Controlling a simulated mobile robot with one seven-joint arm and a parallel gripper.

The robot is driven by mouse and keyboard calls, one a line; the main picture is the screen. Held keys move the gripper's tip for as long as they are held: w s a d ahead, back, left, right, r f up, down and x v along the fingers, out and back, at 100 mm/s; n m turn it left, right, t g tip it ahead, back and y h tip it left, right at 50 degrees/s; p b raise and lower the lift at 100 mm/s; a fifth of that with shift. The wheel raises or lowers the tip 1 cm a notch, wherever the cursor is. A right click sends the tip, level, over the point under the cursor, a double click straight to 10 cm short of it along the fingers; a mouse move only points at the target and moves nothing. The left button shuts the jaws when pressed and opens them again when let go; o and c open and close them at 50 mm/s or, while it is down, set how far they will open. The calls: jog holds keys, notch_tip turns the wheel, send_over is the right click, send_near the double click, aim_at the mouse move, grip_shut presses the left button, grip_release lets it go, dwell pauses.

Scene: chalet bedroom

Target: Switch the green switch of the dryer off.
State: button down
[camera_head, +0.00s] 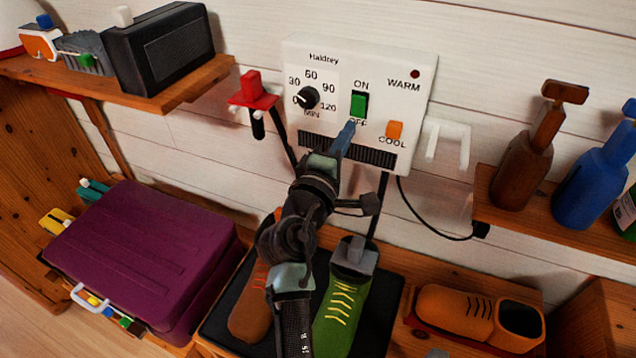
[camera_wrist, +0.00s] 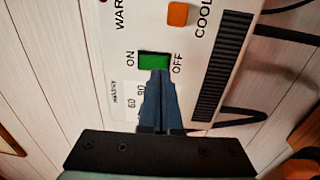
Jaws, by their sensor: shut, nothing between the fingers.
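The white dryer panel (camera_head: 330,65) is on the plank wall and has ON above and OFF below a green switch (camera_head: 358,104). A dark strip shows above the green part inside its black frame. The switch also shows in the wrist view (camera_wrist: 153,61), between the ON and OFF labels. My gripper (camera_head: 349,126) is shut and empty, its blue fingertips pointing at the switch's lower end near OFF. In the wrist view the closed fingertips (camera_wrist: 160,76) overlap the green switch's edge. I cannot tell whether they touch it.
A black dial (camera_head: 307,98) and an orange COOL button (camera_head: 394,130) flank the switch. A dark grille (camera_head: 366,156) lies below. A red item (camera_head: 252,91) sits left of the panel and a white bracket (camera_head: 447,140) right. Shoes (camera_head: 342,310) stand below.

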jog(key=b+v, duration=0.1)
jog(key=v, duration=0.8)
jog(key=shift+s+a+f, duration=0.2)
jog(key=shift+s+f, duration=0.15)
jog(key=shift+f, duration=0.05)
jog(key=shift+s+r, duration=0.1)
jog(key=s+d+r+m+t+y+p, duration=0.15)
jog(key=r+m, duration=0.35)
jog(key=r, duration=0.7)
jog(key=s+d+r+m+t+p, duration=0.1)
jog(key=s+r+m+t, duration=0.3)
jog(key=r, duration=0.9)
jog(key=s+r+m+t+y, duration=0.2)
jog(key=s+r, duration=0.2)
jog(key=r, duration=0.4)
jog(key=s+r+m+t+y, duration=0.2)
jog(key=s+r, duration=0.3)
jog(key=r, duration=0.3)
jog(key=shift+s+r+m+p, duration=0.2)
jog(key=shift+s+m+p, duration=0.15)
jog(key=shift+m, duration=0.35)
